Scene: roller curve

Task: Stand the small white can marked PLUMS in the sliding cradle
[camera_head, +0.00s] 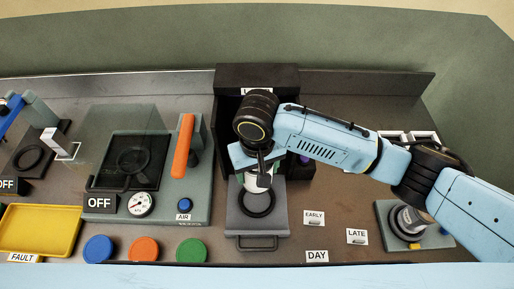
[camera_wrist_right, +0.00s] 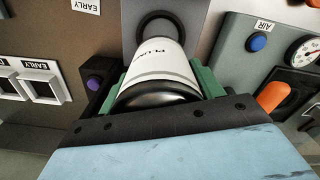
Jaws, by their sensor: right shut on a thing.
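The small white can (camera_wrist_right: 160,65) is between the green finger pads of my right gripper (camera_wrist_right: 165,80) in the right wrist view; the letters "PLU" show on its side. In the head view only a little of the can shows below my wrist, and my right gripper (camera_head: 257,180) is mostly hidden by the arm. The sliding cradle (camera_head: 236,220) is a grey plate with a black ring and a front handle. The can is over the rear part of the cradle, behind the ring; I cannot tell whether it touches. My left gripper is not in view.
A dark housing (camera_head: 228,78) stands behind the cradle. Left of it is a grey panel (camera_head: 195,208) with an orange lever (camera_head: 183,146), gauge and blue AIR button. A yellow tray (camera_head: 38,230) and blue, orange and green discs lie at front left. EARLY, LATE and DAY labels lie right.

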